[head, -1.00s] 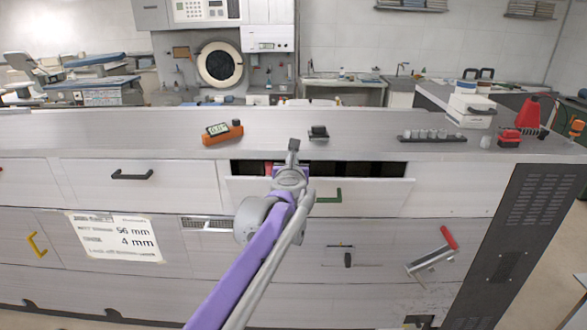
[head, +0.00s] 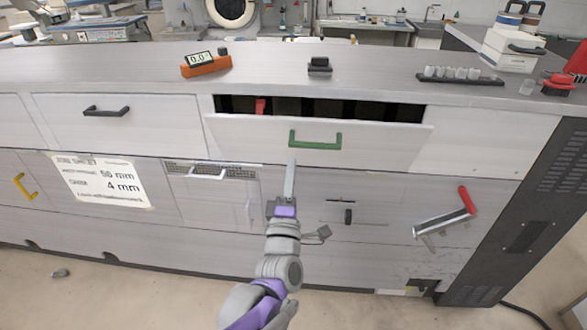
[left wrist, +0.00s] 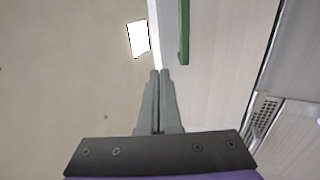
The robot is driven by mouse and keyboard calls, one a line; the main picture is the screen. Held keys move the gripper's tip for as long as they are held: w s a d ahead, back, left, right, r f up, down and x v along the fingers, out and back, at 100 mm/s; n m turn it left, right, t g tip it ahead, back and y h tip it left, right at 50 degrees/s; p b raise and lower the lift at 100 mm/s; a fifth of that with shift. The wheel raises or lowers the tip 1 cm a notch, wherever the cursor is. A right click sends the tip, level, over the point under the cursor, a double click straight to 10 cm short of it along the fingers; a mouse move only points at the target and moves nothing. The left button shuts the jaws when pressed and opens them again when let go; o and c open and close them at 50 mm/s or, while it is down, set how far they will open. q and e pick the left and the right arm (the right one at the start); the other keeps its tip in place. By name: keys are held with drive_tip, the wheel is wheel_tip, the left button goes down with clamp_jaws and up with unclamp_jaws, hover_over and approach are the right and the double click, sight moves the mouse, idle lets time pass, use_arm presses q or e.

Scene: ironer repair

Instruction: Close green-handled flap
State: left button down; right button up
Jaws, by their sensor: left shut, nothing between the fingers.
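The green-handled flap (head: 385,140) is a pale panel in the front of the long machine. It leans outward at its top, with a dark gap above it. Its green handle (head: 315,139) sits on its front face and shows in the left wrist view (left wrist: 184,32) at the top, right of my fingertips. My left gripper (head: 290,166) is shut and empty, its fingers pointing up just below the handle in the head view. In the left wrist view the closed fingertips (left wrist: 160,73) look apart from the handle. My right gripper is not in view.
Inside the gap is a red item (head: 261,105). On the worktop stand an orange meter (head: 206,67), a small black block (head: 319,66) and a rack of grey cylinders (head: 459,77). A red-handled tool (head: 446,219) is on the front at lower right.

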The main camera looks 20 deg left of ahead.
sight(296, 118)
use_arm(q)
drive_tip(key=x, duration=1)
drive_tip(key=shift+w+p, duration=0.35)
drive_tip(key=shift+p, duration=0.05)
drive_tip(key=shift+r, duration=0.1)
drive_tip(key=shift+w+a+r, duration=0.1)
drive_tip(key=shift+w+r, duration=0.05)
drive_tip(key=shift+r, duration=0.05)
drive_tip(key=w+p, duration=0.1)
drive_tip(key=w+r+g+p, duration=0.1)
drive_tip(key=shift+w+a+r+p, duration=0.1)
drive_tip(key=shift+a+r+p, duration=0.25)
drive_tip(key=shift+p, duration=0.05)
drive_tip(key=w, duration=0.2)
drive_tip(key=shift+w+a+r+g+p, duration=0.15)
drive_tip(key=shift+w+a+g+p, duration=0.15)
drive_tip(key=shift+w+a+p, duration=0.1)
drive_tip(key=shift+w, duration=0.3)
drive_tip(key=shift+s, duration=0.15)
